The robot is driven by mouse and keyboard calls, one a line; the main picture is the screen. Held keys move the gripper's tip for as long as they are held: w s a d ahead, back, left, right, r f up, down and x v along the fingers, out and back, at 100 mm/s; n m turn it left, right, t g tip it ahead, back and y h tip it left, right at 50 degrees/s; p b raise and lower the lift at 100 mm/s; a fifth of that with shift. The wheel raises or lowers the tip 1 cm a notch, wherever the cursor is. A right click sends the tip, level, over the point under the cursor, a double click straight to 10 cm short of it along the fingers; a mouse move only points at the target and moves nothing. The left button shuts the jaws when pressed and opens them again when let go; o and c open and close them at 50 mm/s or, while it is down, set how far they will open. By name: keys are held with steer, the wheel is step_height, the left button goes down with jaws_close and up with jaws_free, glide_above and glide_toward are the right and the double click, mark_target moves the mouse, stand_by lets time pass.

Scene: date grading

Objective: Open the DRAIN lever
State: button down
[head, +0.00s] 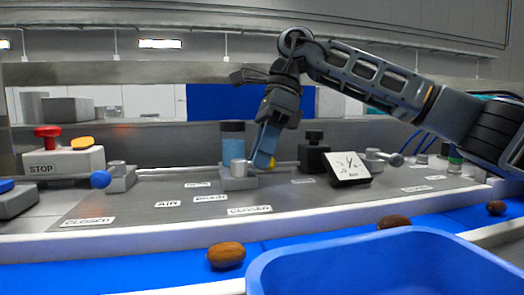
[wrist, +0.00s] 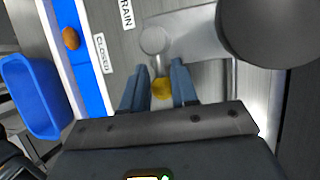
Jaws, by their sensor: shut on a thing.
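The DRAIN lever has a silver pivot post (head: 238,170) on a grey block, and its yellow knob (head: 271,163) sticks out to the right in the head view. In the wrist view the pivot (wrist: 153,40) is at upper centre, with the yellow knob (wrist: 162,88) between my fingertips. My gripper (head: 264,150) points down and is shut on the knob; its fingers hide part of it in the head view. The DRAIN label (wrist: 127,14) and a CLOSED label (wrist: 103,53) lie beside the valve.
A black-and-white gauge (head: 348,168) is to the right. A blue-knobbed lever (head: 100,179) and red STOP button (head: 47,132) are left. A blue bin (head: 385,262) and belt with dates (head: 226,254) are in front.

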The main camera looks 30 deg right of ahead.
steer(key=shift+d, duration=0.1)
stand_by(0.3)
steer(key=c, duration=0.9)
jaws_free()
steer(key=shift+r, duration=0.1)
steer(key=v, duration=0.7)
steer(key=shift+r, duration=0.25)
steer(key=shift+d, duration=0.1)
